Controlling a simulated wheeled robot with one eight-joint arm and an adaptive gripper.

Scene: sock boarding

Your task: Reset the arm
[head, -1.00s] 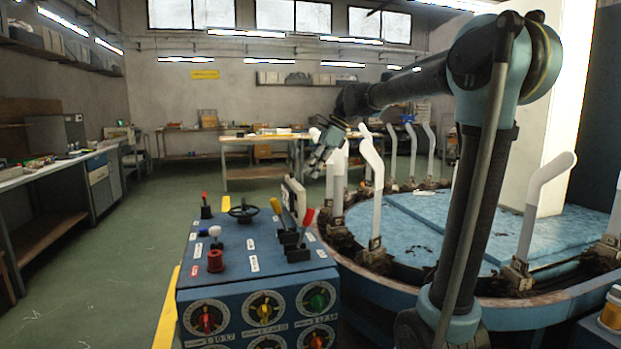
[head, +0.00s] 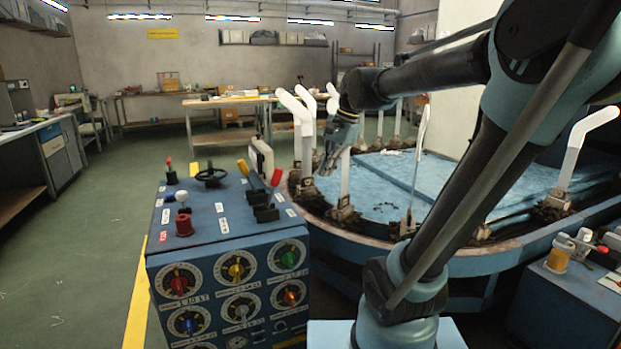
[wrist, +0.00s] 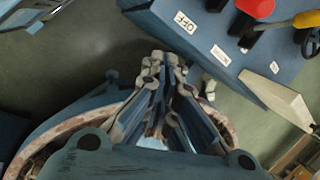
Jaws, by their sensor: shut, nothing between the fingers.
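My gripper (head: 328,160) hangs from my arm in the head view, pointing down beside the white sock forms at the near left edge of the round blue boarding machine (head: 375,235). In the wrist view my gripper (wrist: 160,62) has its fingers together with nothing between them. The blue control box (head: 225,235) stands to the left of my gripper in the head view, and it also shows at the upper right of the wrist view (wrist: 290,75).
White forms (head: 297,112) stand close to my gripper, with another form (head: 580,145) at the right. Levers (head: 262,185) and a black handwheel (head: 211,174) rise from the control box. A yellow-orange jar (head: 557,258) sits at the lower right. Green floor (head: 90,240) is free at the left.

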